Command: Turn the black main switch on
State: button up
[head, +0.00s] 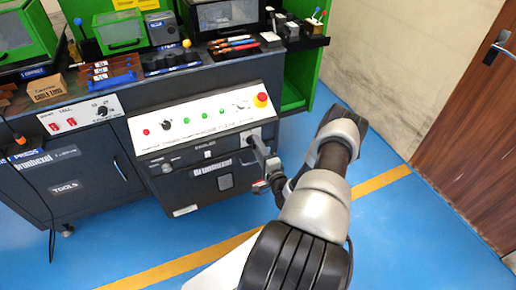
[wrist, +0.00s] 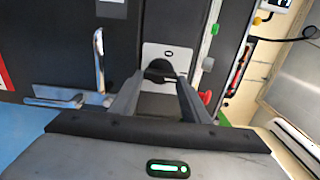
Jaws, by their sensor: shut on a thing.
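The black main switch (wrist: 160,71) sits on a light grey plate (wrist: 166,52) in the wrist view. My gripper (wrist: 161,80) reaches the plate with one finger on each side of the switch knob and is shut on it. The knob's lower part and the exact contact are hard to make out. In the head view my gripper (head: 257,146) is at the right end of the machine's front, below the red stop button (head: 261,100).
The white control panel (head: 205,118) with green buttons and a dark knob (head: 165,125) is left of my gripper. The wrist view shows a silver handle (wrist: 98,60) on the dark front. Tools and boxes stand on the bench above. Blue floor (head: 400,235) is clear at right.

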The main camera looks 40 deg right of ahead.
jog(key=shift+w+r, duration=0.1)
jog(key=shift+w, duration=0.05)
jog(key=o, duration=1)
jog(key=shift+o, duration=0.2)
jog(key=p+v, duration=0.3)
jog(key=v, duration=1.4)
jog(key=shift+s, duration=0.3)
jog(key=shift+d, duration=0.1)
